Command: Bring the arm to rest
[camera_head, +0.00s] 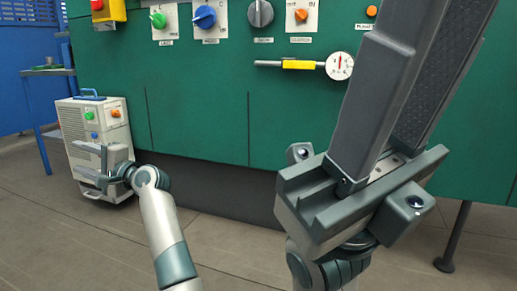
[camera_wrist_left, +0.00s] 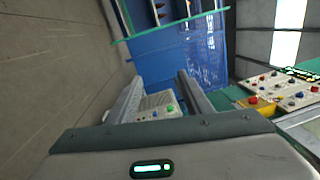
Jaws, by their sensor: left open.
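My left arm comes in from the bottom left of the head view. Its gripper (camera_head: 84,160) is open and empty, in front of a pale wheeled cabinet (camera_head: 101,118). In the left wrist view the two fingers of this gripper (camera_wrist_left: 160,84) stand apart, with the cabinet (camera_wrist_left: 155,103) seen beyond and between them. I cannot tell how far the fingers are from it. My right gripper (camera_head: 430,35) is large and close in the head view, with its dark fingers pointing up. Its fingertips are cut off by the frame, so its opening is unclear. No amber bottle is in view.
A green panel wall (camera_head: 200,100) carries a blue knob (camera_head: 204,17), a green knob (camera_head: 158,20) and a dial gauge (camera_head: 340,65). A blue shelf frame (camera_head: 40,125) stands at the left. The grey floor (camera_head: 60,235) is open at the lower left.

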